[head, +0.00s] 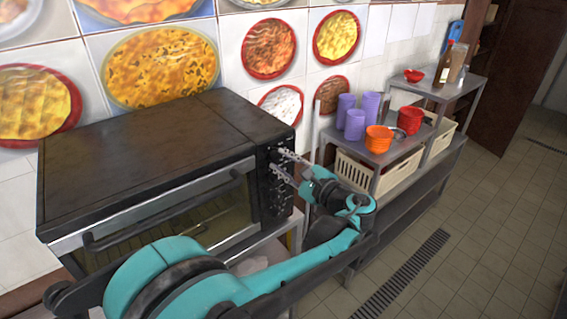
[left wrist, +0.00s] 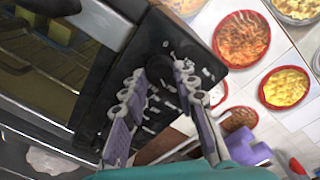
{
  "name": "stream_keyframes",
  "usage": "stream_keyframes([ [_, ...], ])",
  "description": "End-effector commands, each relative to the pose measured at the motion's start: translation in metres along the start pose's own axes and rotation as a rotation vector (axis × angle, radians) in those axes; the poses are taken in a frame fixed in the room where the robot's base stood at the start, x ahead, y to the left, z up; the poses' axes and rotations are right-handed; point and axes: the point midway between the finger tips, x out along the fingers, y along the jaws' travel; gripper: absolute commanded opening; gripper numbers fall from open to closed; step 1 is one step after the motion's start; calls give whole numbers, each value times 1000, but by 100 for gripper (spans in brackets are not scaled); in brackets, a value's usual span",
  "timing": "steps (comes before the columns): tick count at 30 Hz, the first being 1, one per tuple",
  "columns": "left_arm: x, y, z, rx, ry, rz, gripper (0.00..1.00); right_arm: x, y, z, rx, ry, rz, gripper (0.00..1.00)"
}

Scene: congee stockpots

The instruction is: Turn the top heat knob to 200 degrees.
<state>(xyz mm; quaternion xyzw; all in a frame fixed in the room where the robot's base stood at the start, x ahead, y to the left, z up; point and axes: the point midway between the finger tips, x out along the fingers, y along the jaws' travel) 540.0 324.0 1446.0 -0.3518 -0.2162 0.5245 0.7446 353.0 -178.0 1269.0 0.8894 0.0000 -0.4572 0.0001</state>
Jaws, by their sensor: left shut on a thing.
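The black oven (head: 150,150) stands at left with its heat knobs in a column on the narrow panel at its right end (head: 277,200). My left gripper (head: 280,163) reaches this panel from the right, near its upper part. The left wrist view shows its two grey ridged fingers (left wrist: 158,76) on either side of the dark top heat knob (left wrist: 155,70), shut on it. White dial marks show around the knob, but they are too small to read. The fingers partly hide the panel below. My right gripper is in neither view.
The oven door with its long handle (head: 165,208) is closed. A metal shelf (head: 398,150) to the right holds purple cups (head: 355,125), an orange bowl (head: 378,139) and red bowls. Cream crates stand below. The tiled floor at right is clear.

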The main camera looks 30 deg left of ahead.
Motion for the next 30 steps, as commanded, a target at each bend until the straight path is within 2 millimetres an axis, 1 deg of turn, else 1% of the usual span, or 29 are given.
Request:
stream_keyframes([
  [1,0,1,-1,-1,2,2,0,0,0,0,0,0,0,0],
  [2,0,1,-1,-1,2,2,34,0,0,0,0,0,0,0],
  [3,0,1,-1,-1,2,2,44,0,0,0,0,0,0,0],
  [4,0,1,-1,-1,2,2,50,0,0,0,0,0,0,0],
  [13,-1,0,0,-1,1,0,50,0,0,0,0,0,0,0],
  [17,-11,0,-1,-1,3,-1,50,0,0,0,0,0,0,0],
  [20,-29,0,-1,-1,4,-2,50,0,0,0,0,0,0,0],
  [27,-83,0,-2,-1,5,-3,50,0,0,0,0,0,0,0],
  [30,-100,0,-1,-1,4,-2,50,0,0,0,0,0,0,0],
])
